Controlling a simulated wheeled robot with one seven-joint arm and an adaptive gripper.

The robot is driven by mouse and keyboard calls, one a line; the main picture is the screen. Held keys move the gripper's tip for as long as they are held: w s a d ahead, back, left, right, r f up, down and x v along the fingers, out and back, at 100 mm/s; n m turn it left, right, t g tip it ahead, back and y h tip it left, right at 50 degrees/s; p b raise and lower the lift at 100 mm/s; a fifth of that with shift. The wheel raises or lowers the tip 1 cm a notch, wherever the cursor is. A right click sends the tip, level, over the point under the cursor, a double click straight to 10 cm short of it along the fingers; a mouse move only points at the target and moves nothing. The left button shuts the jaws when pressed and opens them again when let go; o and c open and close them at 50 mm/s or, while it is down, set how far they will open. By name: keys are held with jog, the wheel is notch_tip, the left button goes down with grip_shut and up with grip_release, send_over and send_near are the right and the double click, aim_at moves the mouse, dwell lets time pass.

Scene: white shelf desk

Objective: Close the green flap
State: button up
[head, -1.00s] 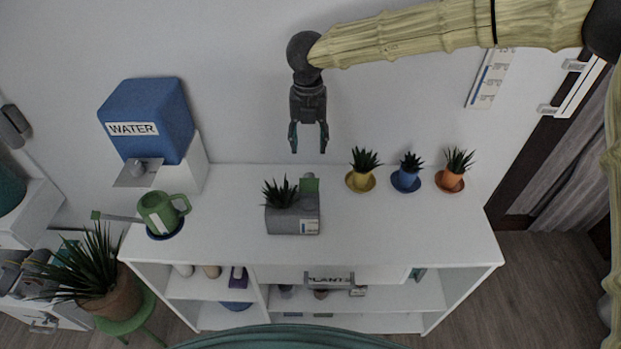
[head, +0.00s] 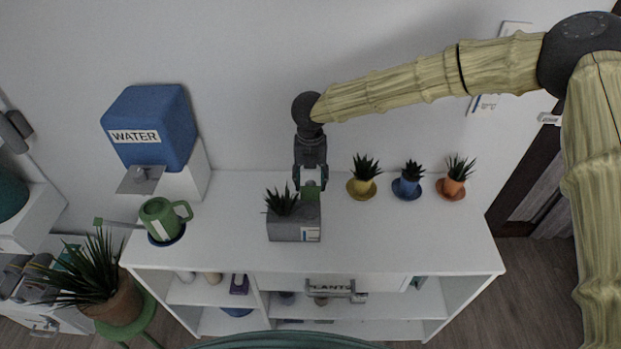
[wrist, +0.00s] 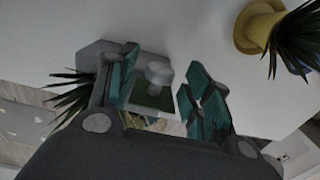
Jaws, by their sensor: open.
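The green flap (head: 309,192) stands at the back right of the grey planter box (head: 295,231) on the white desk, partly hidden by my gripper. My gripper (head: 310,187) points down over the flap and is open. A spiky plant (head: 283,200) grows from the left part of the box.
Several small potted plants, with a yellow pot (head: 362,187) nearest, stand right of my gripper. A green watering can (head: 163,218) stands at the left, before the blue water tank (head: 150,125). The desk top (head: 400,235) is clear at front right.

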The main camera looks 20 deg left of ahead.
jog(key=shift+f, duration=0.55)
jog(key=c, duration=1)
